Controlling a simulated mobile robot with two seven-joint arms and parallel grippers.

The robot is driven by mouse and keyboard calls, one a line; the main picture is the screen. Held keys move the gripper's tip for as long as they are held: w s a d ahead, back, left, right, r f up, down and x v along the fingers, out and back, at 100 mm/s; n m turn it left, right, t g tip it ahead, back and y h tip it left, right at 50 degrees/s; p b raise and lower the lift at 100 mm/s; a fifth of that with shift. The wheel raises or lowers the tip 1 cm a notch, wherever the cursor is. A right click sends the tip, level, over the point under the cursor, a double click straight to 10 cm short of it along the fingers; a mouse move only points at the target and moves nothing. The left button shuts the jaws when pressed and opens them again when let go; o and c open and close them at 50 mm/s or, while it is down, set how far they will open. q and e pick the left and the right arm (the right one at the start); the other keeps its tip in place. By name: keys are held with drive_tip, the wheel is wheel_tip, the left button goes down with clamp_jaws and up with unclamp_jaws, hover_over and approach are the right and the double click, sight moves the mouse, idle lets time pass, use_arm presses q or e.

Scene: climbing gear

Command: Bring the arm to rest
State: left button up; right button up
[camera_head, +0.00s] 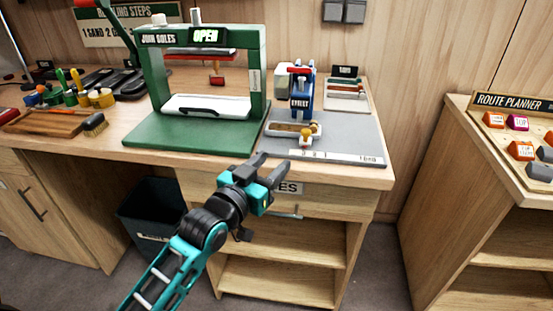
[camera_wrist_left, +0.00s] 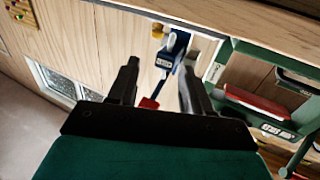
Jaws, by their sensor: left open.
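My left gripper (camera_head: 268,168) is open and empty in front of the workbench (camera_head: 340,172), just off its front edge near the drawer. Its teal arm comes up from the lower left in the head view. In the left wrist view the two dark fingers (camera_wrist_left: 158,85) stand apart with nothing between them. Beyond them the blue eyelet press (camera_wrist_left: 174,50) with its red handle tip shows. My right gripper is in neither view.
On the bench stand a green press (camera_head: 258,85) with an OPEN sign, the blue eyelet press (camera_head: 302,90) and a grey mat (camera_head: 350,135). A brush (camera_head: 95,124) lies left. A dark bin (camera_head: 150,205) stands below. A route planner desk (camera_head: 480,150) is at right.

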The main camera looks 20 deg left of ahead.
use_arm(q)
drive_tip(key=s+d+f+g+p, duration=0.1)
drive_tip(key=s+d+f+g, duration=0.1)
drive_tip(key=s+f, duration=0.7)
drive_tip(key=s+d+f+m+g+p, duration=0.1)
drive_tip(key=s+d+f+g+p, duration=0.1)
drive_tip(key=s+f+g, duration=0.3)
drive_tip(key=s+d+f, duration=0.1)
drive_tip(key=s+f, duration=0.3)
drive_tip(key=f, duration=0.1)
drive_tip(key=shift+s+d+f, duration=0.2)
drive_tip(key=shift+d+f, duration=0.1)
drive_tip(key=shift+f, duration=0.1)
